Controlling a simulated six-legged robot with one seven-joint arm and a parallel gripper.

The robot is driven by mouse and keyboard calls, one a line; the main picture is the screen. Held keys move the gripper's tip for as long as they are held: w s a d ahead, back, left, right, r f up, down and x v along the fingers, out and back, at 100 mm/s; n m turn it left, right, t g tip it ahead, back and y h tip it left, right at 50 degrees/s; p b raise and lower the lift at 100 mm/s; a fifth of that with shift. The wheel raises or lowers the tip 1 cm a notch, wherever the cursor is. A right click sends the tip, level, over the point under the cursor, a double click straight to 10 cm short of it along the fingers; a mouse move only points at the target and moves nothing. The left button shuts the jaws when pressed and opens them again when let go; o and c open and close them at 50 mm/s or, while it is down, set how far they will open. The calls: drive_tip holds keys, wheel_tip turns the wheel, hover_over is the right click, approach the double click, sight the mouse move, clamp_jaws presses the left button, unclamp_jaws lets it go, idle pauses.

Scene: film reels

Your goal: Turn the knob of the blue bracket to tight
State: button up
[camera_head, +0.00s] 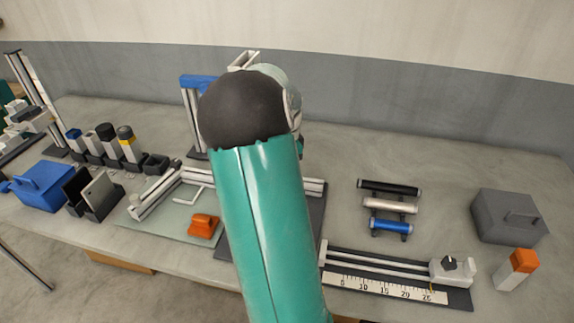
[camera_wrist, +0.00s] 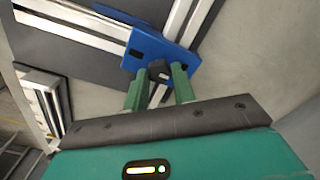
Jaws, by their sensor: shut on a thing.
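The blue bracket (camera_wrist: 152,45) sits across pale metal rails in the wrist view. Part of it also shows in the head view (camera_head: 195,82), left of my arm. Its small dark knob (camera_wrist: 158,69) is on the side facing my wrist. My gripper (camera_wrist: 159,78) has its two green fingers on either side of the knob and is shut on it. The knob's pointer or marks cannot be made out. In the head view my teal arm hides the gripper, the knob and much of the bracket.
An orange block (camera_head: 203,226) lies on a pale plate left of my arm. A blue box (camera_head: 44,186) stands at far left. Right of my arm are a ruled slide (camera_head: 385,289), a rack of rollers (camera_head: 390,206) and a grey box (camera_head: 509,217).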

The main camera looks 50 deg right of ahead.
drive_tip(key=shift+m, duration=0.3)
drive_tip(key=o, duration=1)
wheel_tip(320, 180, up, 14)
idle(0.6)
